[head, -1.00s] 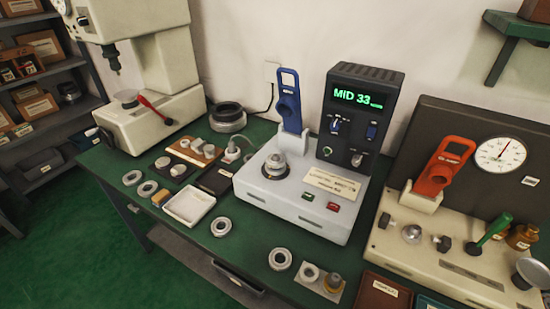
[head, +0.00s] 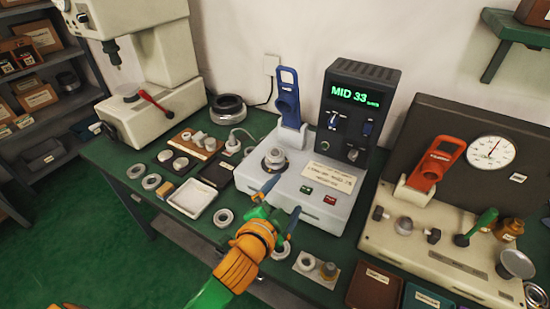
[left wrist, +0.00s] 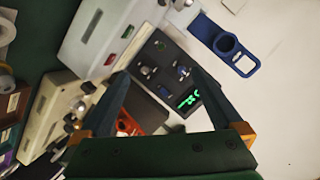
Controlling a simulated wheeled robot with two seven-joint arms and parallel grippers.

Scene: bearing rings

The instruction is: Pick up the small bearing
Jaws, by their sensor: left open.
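Several metal bearing rings lie on the green bench; I cannot tell for sure which one is the small bearing. One ring (head: 224,218) lies in front of the white tray. Another ring (head: 281,251) is partly hidden by my left gripper. A third ring (head: 306,260) sits on a pale plate at the front. A stepped metal part (head: 275,158) stands on the grey tester. My left gripper (head: 283,199) is open and empty, above the tester's front edge. In the left wrist view its open fingers (left wrist: 162,88) frame the tester's dark display box. My right gripper is not in view.
The grey tester (head: 313,212) with a blue handled tool (head: 287,100) fills the middle. A cream gauge stand (head: 400,236) is at the right, a press (head: 165,115) at the left. A shallow white tray (head: 191,198) and more rings lie left of the tester.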

